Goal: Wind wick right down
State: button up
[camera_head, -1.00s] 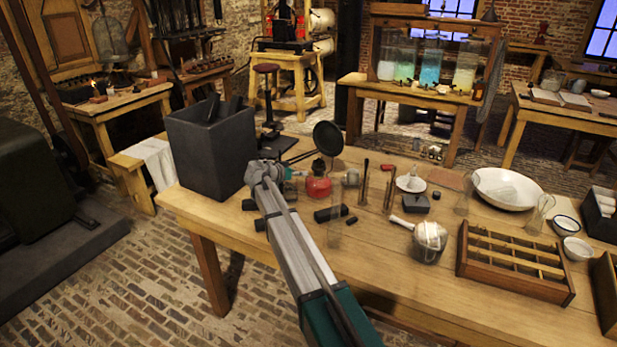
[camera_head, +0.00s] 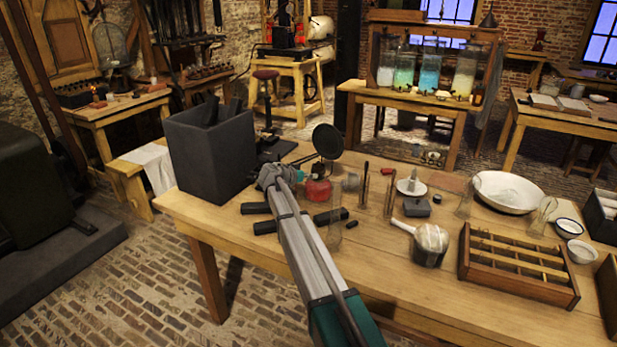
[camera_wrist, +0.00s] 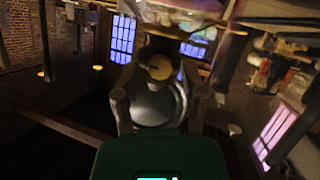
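A small lamp with a red body (camera_head: 317,191) stands on the wooden table (camera_head: 400,275), just right of my gripper (camera_head: 272,176) in the head view. A darker burner top shows above the red body; its wick cannot be made out. In the wrist view, the fingers of my gripper (camera_wrist: 160,75) stand either side of a small round brass-coloured disc (camera_wrist: 161,67), which looks like a knob. Pinkish glass (camera_wrist: 180,14) shows beyond it at the top. The fingertips are dark, and I cannot tell whether they touch the disc.
A dark box (camera_head: 208,150) stands close left of my gripper. Black rods (camera_head: 330,217) and a clear glass cylinder (camera_head: 335,232) are near my arm. A dark round disc (camera_head: 327,141) stands behind the lamp. A divided wooden tray (camera_head: 519,265) and a white bowl (camera_head: 508,190) are farther right.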

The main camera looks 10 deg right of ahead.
grip_shut()
jog(key=shift+w+a+f+n+g+h+b, duration=0.1)
jog(key=shift+n+g+h+b, duration=0.3)
jog(key=shift+n, duration=0.4)
jog(key=shift+w+n+g+h+b, duration=0.1)
jog(key=shift+n+g+h+b, duration=0.1)
jog(key=shift+n+h+b, duration=0.45)
jog(key=shift+p, duration=0.3)
jog(key=shift+o, duration=1.6)
grip_release()
jog(key=shift+y, duration=0.25)
